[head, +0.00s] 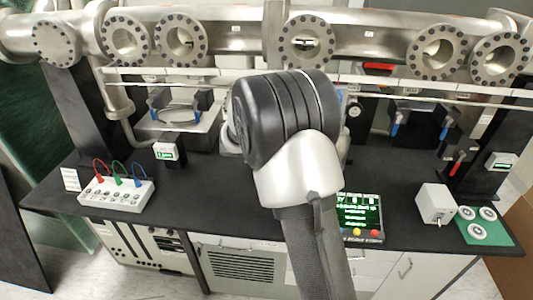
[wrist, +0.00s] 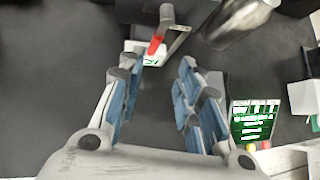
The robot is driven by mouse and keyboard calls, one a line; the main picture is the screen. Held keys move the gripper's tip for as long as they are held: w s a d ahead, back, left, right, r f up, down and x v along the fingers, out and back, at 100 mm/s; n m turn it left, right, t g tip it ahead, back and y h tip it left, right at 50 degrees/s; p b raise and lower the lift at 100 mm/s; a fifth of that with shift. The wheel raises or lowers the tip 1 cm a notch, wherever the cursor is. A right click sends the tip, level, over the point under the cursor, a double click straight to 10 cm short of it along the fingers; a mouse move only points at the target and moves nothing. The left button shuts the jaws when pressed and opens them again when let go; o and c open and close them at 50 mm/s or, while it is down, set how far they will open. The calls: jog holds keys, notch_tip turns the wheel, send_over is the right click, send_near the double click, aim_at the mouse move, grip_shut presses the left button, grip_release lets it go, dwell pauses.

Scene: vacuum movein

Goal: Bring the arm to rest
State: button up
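My arm rises through the middle of the head view, a black joint housing above a pale grey link, in front of the bench. My gripper is hidden behind it there. In the wrist view my gripper (wrist: 158,78) has its two blue-padded fingers apart, with only dark bench top seen between them. It is open and holds nothing. A red-tipped lever (wrist: 156,44) and a small white box with a green display (wrist: 150,60) show beyond the fingertips; how far off they are I cannot tell.
A steel flanged pipe (head: 370,38) runs across the back. On the black bench (head: 390,205) stand a socket box with cables (head: 117,194), a green-lit screen (head: 360,214), a white box (head: 436,204) and a green mat with rings (head: 498,236). The bench's front left is fairly clear.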

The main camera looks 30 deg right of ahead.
jog(key=s+a+r+m+g+y, duration=0.1)
jog(key=s+a+r+m, duration=0.2)
jog(key=s+r+m, duration=0.4)
jog(key=s+a+r+m, duration=0.2)
jog(key=s+r+m, duration=0.35)
jog(key=s, duration=0.35)
jog(key=s+a+m+y, duration=0.3)
jog(key=s+a+m, duration=0.4)
jog(key=s, duration=0.4)
jog(key=s+a+m+y, duration=0.3)
jog(key=s+a+m, duration=0.4)
jog(key=s, duration=0.5)
jog(key=shift+a+f+m+b, duration=0.15)
jog(key=shift+f+m+b, duration=0.1)
jog(key=shift+m+b, duration=0.15)
